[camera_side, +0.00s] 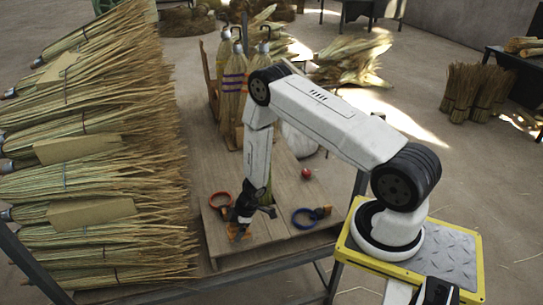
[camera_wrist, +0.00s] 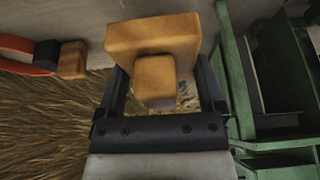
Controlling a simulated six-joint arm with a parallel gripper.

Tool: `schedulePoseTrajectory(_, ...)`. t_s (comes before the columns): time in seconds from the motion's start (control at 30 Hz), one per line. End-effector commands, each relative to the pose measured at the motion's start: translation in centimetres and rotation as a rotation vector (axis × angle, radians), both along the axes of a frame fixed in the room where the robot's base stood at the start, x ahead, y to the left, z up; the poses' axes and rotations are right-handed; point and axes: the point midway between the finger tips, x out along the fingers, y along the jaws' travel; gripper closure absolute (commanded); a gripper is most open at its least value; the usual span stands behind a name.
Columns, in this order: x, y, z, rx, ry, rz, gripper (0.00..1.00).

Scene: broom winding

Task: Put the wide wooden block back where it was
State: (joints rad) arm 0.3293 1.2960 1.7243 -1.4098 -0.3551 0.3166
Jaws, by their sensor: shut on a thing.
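The wide wooden block (camera_wrist: 152,38) is orange-brown and shows at the top middle of the wrist view, with a smaller wooden knob (camera_wrist: 155,78) on its near side. My gripper (camera_wrist: 160,82) is shut on it, one dark finger on each side. In the side view my gripper (camera_side: 241,222) is low over the wooden board (camera_side: 275,232), near its front left. A small orange part of the block (camera_side: 234,233) shows below it; the rest is hidden. I cannot tell whether the block touches the board.
A red ring tool (camera_side: 220,200) lies just left of my gripper, its wooden end (camera_wrist: 72,60) close by in the wrist view. A blue ring tool (camera_side: 304,217) and small red ball (camera_side: 306,173) lie right. Broom bundles (camera_side: 95,180) fill the left. Green metalwork (camera_wrist: 255,90) stands right.

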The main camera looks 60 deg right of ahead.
Motion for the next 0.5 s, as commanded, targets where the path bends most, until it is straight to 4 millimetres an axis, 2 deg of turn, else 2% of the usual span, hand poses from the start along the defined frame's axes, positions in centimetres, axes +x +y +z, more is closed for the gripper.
schedulePoseTrajectory(0.5, 0.4, -0.1, -3.5, 0.0, 0.0, 0.0, 0.59)
